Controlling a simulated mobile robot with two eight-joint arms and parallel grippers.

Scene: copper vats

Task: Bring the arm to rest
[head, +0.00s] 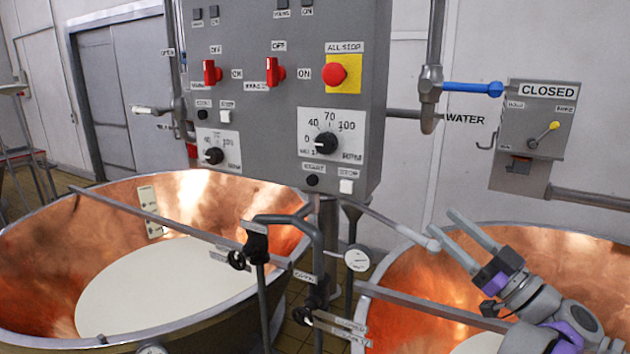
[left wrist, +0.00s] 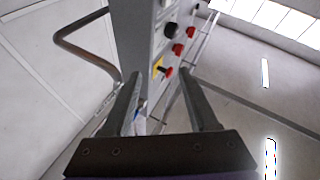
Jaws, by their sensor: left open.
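My left gripper (head: 445,226) shows at the lower right of the head view, above the right copper vat (head: 400,278). Its two grey fingers are parallel and apart, pointing up and to the left, with nothing between them. My arm behind it runs down to the lower right corner. In the left wrist view the open fingers (left wrist: 160,76) point toward the side of the grey control panel (left wrist: 140,40), with no visible contact. My right gripper is in neither view.
The grey control panel (head: 285,110) with red switches and an all-stop button (head: 336,72) stands at the centre. The left copper vat (head: 50,235) holds white liquid. Pipes and a gauge (head: 357,258) stand between the vats. A CLOSED box (head: 540,120) hangs at right.

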